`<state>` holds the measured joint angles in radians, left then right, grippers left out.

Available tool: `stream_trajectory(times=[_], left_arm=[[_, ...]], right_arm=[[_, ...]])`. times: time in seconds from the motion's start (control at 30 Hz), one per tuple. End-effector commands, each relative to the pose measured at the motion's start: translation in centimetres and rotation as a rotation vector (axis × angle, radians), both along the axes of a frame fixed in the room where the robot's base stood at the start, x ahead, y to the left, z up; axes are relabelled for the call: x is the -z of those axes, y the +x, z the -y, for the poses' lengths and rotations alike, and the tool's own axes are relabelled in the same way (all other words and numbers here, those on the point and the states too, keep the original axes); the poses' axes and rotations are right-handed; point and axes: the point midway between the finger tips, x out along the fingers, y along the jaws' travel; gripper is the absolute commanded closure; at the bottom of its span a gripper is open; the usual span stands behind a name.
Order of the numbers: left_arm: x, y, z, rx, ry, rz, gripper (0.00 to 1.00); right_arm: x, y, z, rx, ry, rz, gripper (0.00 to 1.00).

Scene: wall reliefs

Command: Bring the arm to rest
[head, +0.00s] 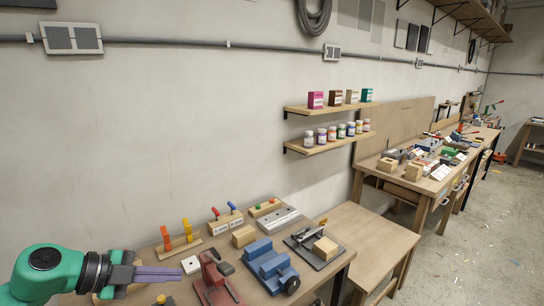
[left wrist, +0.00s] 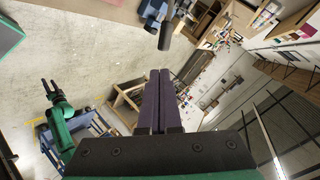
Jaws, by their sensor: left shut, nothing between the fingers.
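My left gripper (head: 160,274) comes in low at the left of the head view, on a green arm with a dark wrist. Its purple-grey fingers lie together with nothing between them, over the near-left part of the workbench (head: 330,240). In the left wrist view the same shut fingers (left wrist: 158,100) point away into the room. The head view does not show my right gripper. A green arm with a dark two-pronged end (left wrist: 55,92) shows at the left of the left wrist view; I cannot tell whose it is.
Close to the left gripper stand a red vise (head: 217,280), a white-topped block (head: 191,265) and orange uprights (head: 187,230). A blue vise (head: 270,267) and a wooden block (head: 244,236) lie further right. A lower side table (head: 375,235) is bare. Wall shelves (head: 330,144) hold jars and boxes.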

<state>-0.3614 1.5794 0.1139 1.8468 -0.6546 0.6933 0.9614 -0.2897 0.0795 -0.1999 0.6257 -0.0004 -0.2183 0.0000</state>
Motion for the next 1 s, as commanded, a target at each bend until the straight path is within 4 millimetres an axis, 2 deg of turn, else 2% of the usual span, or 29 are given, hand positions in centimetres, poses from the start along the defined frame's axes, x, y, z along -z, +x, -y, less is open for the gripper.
stream_trajectory(times=[0.07,0.13,0.23,0.27,0.33,0.43,0.5,0.63,0.8,0.9,1.0], left_arm=[[-0.2,1.4,0.2,-0.123,-0.131,0.092,1.00],[-0.3,2.9,-0.6,-0.295,-0.247,0.174,1.00],[1.3,4.1,-4.1,-0.649,-0.379,0.223,1.00],[2.4,3.9,-5.3,-0.766,-0.401,0.211,1.00],[5.8,2.6,-7.8,-1.020,-0.415,0.132,1.00],[11.1,-0.9,-9.3,-1.282,-0.380,-0.053,1.00],[14.3,-3.7,-9.0,-1.396,-0.341,-0.200,1.00],[18.4,-8.6,-7.0,-1.502,-0.265,-0.456,1.00],[21.1,-14.1,-3.2,-1.522,-0.183,-0.756,1.00],[21.8,-17.2,-0.7,-1.493,-0.141,-0.919,1.00],[26.7,-16.4,-0.9,-1.497,-0.114,-0.922,1.00]], right_arm=[[0.1,-0.5,0.0,0.000,-0.001,-0.008,0.50],[0.1,-1.1,0.1,0.000,-0.002,-0.018,0.50],[0.1,-1.7,0.1,0.000,-0.003,-0.027,0.50],[0.1,-1.7,0.1,0.000,-0.003,-0.027,0.50],[0.1,-1.6,0.1,0.000,-0.003,-0.026,0.50],[0.1,-1.3,0.2,0.000,-0.003,-0.022,0.50],[0.1,-1.2,0.2,0.000,-0.003,-0.020,0.50],[0.1,-1.1,0.2,0.000,-0.003,-0.019,0.50],[0.1,-1.1,0.2,0.000,-0.004,-0.019,0.50],[0.1,-1.1,0.2,0.000,-0.003,-0.018,0.50],[1.2,-1.0,0.2,0.000,-0.002,-0.016,0.50]])
